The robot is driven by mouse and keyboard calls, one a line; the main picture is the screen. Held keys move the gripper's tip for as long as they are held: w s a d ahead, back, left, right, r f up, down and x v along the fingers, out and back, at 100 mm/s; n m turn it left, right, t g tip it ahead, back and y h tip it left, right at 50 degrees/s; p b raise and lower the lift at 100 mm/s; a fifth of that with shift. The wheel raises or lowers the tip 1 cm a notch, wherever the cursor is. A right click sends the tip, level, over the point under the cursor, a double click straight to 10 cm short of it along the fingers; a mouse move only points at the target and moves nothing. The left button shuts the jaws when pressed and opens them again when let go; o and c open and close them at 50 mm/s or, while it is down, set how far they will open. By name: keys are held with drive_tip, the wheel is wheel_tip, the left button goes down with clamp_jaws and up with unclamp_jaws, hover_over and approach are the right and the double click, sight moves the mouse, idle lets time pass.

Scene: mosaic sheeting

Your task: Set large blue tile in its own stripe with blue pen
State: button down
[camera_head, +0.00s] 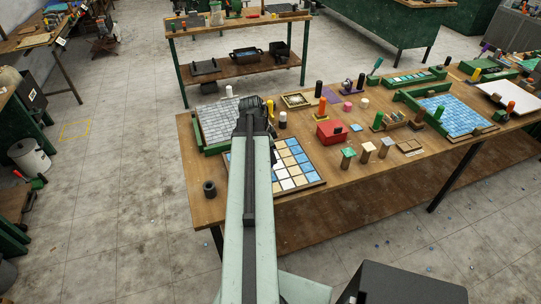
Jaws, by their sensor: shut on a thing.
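My gripper (254,106) is over the back left part of the workbench, at the far end of my arm. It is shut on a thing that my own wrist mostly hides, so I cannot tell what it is. A tile board (322,181) with blue, white and cream squares lies at the bench's front left, partly covered by my arm. Light blue squares (301,158) show along its right part. I cannot single out the large blue tile or the blue pen at this size.
A grey sheet in a green frame (217,123) lies left of my arm. A red box (331,133) and several upright pegs stand to the right. A blue mosaic sheet (458,115) lies further right. A dark cup (209,188) stands near the front left edge.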

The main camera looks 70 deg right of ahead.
drive_tip(key=shift+f+b, duration=0.6)
drive_tip(key=shift+b, duration=0.05)
idle(0.3)
drive_tip(key=shift+r, duration=0.15)
wheel_tip(320, 180, up, 7)
drive_tip(key=p, duration=0.7)
idle(0.6)
